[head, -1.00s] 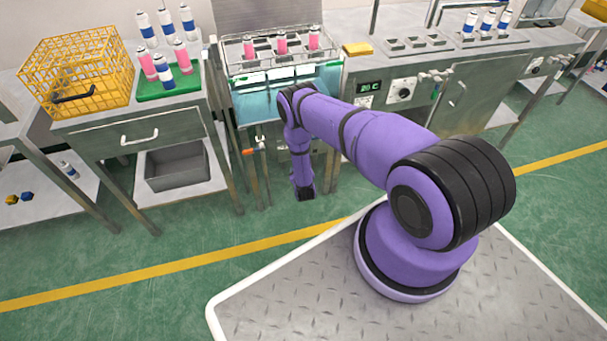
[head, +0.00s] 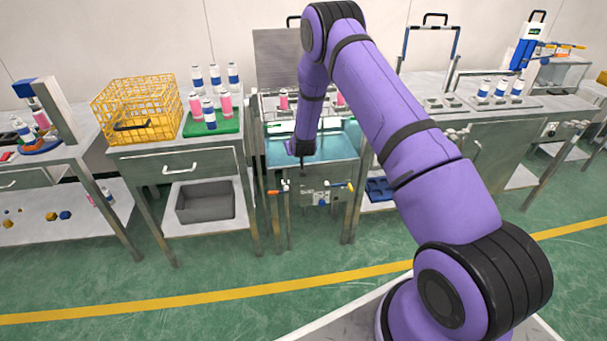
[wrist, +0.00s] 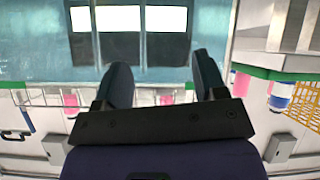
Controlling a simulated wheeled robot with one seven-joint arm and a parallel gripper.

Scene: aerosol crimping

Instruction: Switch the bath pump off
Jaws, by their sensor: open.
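The water bath (head: 345,150) stands at the middle of the head view, with blue-green water and a rack of pink cans at its back. On its front below is a grey panel (head: 322,198) with small controls; which one is the pump switch is too small to tell. My gripper (head: 303,165) points down over the bath's front edge, apart from the panel. In the wrist view my gripper (wrist: 162,78) is open, with nothing between its two dark fingers. The water (wrist: 45,45) shows beyond them. The panel does not clearly show there.
A yellow wire basket (head: 137,110) and a green tray (head: 212,127) of cans stand on the left bench. Orange-handled (head: 274,192) and yellow-handled (head: 350,187) valves stick out on either side below the bath. The floor in front is clear.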

